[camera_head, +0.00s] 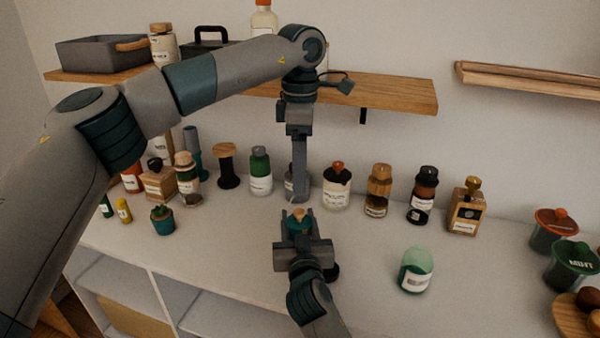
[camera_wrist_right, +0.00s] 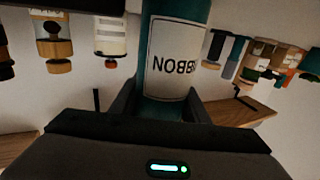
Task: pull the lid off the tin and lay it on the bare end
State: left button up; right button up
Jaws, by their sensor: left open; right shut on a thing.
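In the head view, only the teal top with a light wooden knob, apparently the lid (camera_head: 299,222), shows above my right gripper (camera_head: 302,243). The lid looks seated on the tin. My right gripper is shut on the tin's body, which is mostly hidden by the gripper. My left gripper (camera_head: 300,195) is open and points down, just behind and above the knob, apart from it as far as I can see.
A row of jars and bottles stands along the wall, including a white jar with a red knob (camera_head: 337,187) close right of my left gripper. A pale green jar (camera_head: 416,270) stands front right. The counter (camera_head: 215,255) is clear at front left. A wooden shelf (camera_head: 400,93) hangs above.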

aim_at(300, 211)
pick_arm(q)
jog(key=shift+f, duration=6.05)
jog(key=c, duration=1.3)
jog(key=shift+r, duration=0.45)
jog(key=shift+r, duration=0.4)
jog(key=shift+r, duration=0.35)
